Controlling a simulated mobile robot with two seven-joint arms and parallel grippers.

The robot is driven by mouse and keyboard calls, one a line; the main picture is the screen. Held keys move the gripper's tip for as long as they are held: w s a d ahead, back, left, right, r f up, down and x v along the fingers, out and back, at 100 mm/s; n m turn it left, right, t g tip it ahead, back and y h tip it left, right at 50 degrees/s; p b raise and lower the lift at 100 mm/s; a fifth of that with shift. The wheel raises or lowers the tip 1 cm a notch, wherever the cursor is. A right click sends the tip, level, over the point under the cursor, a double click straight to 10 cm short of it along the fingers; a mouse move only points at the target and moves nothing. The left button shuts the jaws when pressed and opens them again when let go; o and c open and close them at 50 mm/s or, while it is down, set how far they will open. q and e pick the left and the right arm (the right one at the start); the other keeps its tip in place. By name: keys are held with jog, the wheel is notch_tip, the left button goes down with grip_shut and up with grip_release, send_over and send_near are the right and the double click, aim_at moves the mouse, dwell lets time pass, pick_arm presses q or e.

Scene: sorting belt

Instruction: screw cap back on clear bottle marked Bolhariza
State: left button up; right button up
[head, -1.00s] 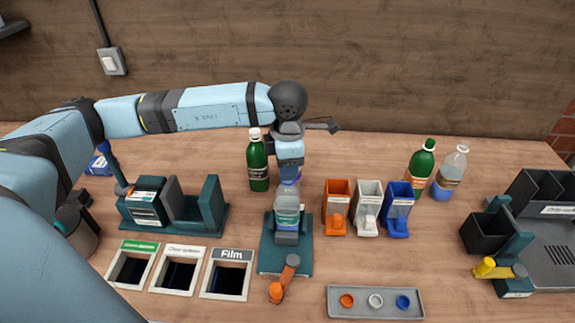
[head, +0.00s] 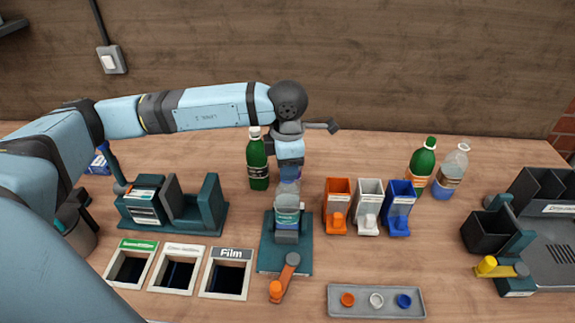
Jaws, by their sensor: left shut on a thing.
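A clear bottle (head: 286,212) stands upright in the teal clamp stand (head: 270,258) at the middle of the table. Its label is too small to read. My left gripper (head: 289,177) points straight down over the bottle's neck and is shut on the cap, a small bluish-purple patch showing at the fingers. The cap's rim and the neck are mostly hidden, so I cannot tell how far the cap sits on the thread. My right gripper is out of view.
A green bottle (head: 258,163) stands close behind left of the clamp. Orange (head: 337,203), white (head: 368,205) and blue (head: 399,206) dispensers stand to the right. A grey tray (head: 376,312) of loose caps lies in front. Framed bins (head: 229,252) are front left.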

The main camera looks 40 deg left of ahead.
pick_arm(q)
jog(key=o, duration=1)
jog(key=shift+c, duration=0.2)
notch_tip(320, 180, up, 14)
jog(key=shift+b, duration=0.4)
jog(key=shift+f, duration=0.15)
